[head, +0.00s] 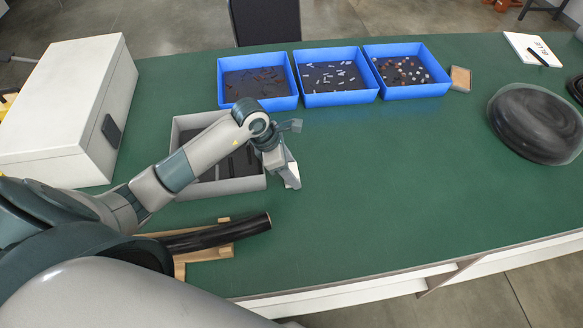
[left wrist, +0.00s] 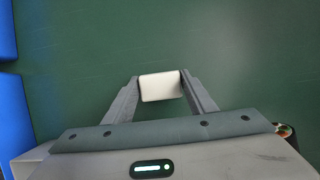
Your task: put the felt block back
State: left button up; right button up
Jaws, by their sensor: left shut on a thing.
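An off-white block (left wrist: 161,87), which I take to be the felt block, sits between the two fingers of my left gripper (left wrist: 160,88) in the left wrist view. The fingers touch it on both sides, and green table surface shows beyond it. In the head view my left gripper (head: 291,176) points down just right of the grey tray (head: 240,185). The block is hard to tell from the fingers there, and its height above the table is unclear. My left arm covers part of the tray and its dark inside. My right gripper is not in view.
Blue bins (head: 340,98) with small pieces stand along the back. A tan block (head: 461,78) lies beside the right one. A dark cable sample (head: 240,228) rests on a wooden stand in front. A white case (head: 60,105) is left. The middle table is clear.

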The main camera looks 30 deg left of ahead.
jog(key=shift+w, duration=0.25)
pick_arm(q)
jog(key=shift+f, duration=0.15)
jog(key=o, duration=1)
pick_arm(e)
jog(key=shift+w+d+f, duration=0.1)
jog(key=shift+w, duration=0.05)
pick_arm(q)
jog(key=shift+o, duration=0.2)
jog(key=shift+r, duration=0.2)
jog(key=shift+a+r, duration=0.1)
jog(key=shift+r, duration=0.05)
jog(key=b+v, duration=0.2)
jog(key=v, duration=0.9)
jog(key=shift+r+b, duration=0.3)
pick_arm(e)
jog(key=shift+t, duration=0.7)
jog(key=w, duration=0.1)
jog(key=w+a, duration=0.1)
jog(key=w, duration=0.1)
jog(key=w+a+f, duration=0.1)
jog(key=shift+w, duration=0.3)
